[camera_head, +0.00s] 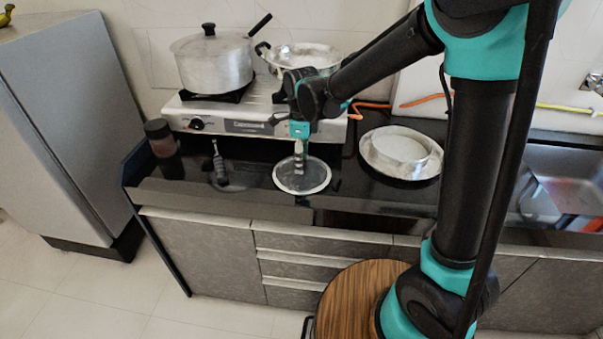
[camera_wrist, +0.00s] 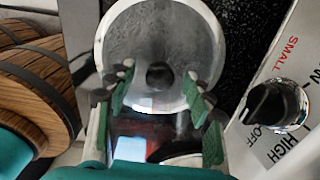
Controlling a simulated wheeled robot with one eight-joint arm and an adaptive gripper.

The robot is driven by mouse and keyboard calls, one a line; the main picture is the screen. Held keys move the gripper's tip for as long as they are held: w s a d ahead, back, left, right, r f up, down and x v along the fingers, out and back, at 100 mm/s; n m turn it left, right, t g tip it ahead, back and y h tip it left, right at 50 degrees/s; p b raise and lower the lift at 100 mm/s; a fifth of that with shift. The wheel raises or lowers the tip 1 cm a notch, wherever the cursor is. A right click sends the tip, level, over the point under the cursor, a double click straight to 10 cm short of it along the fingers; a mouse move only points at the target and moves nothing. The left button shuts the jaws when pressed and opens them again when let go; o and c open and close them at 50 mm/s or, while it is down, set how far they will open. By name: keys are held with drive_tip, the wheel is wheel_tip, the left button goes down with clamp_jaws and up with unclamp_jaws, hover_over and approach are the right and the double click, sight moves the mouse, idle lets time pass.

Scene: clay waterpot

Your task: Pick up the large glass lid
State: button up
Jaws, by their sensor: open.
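The large glass lid (camera_head: 318,180) lies on the dark counter in front of the stove. It is round and clear with a pale metal rim. In the wrist view the lid (camera_wrist: 150,30) fills the upper middle, with its round black knob (camera_wrist: 159,77) near the centre. My gripper (camera_head: 299,168) is above the lid, pointing down. In the wrist view my gripper (camera_wrist: 157,90) is open, with green-padded fingers on the left and right sides of the knob. I cannot tell how far the fingertips are above the glass.
Behind is a stove (camera_head: 245,127) with a lidded pot (camera_head: 215,68) and a shallow pan (camera_head: 305,57). Metal pans (camera_head: 400,152) stand right of the lid. A dark-handled item (camera_head: 218,165) and a jar (camera_head: 160,138) are left. A round wooden top (camera_head: 350,290) stands in front.

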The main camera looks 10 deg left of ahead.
drive_tip(key=shift+f, duration=0.75)
drive_tip(key=shift+c, duration=0.2)
clamp_jaws()
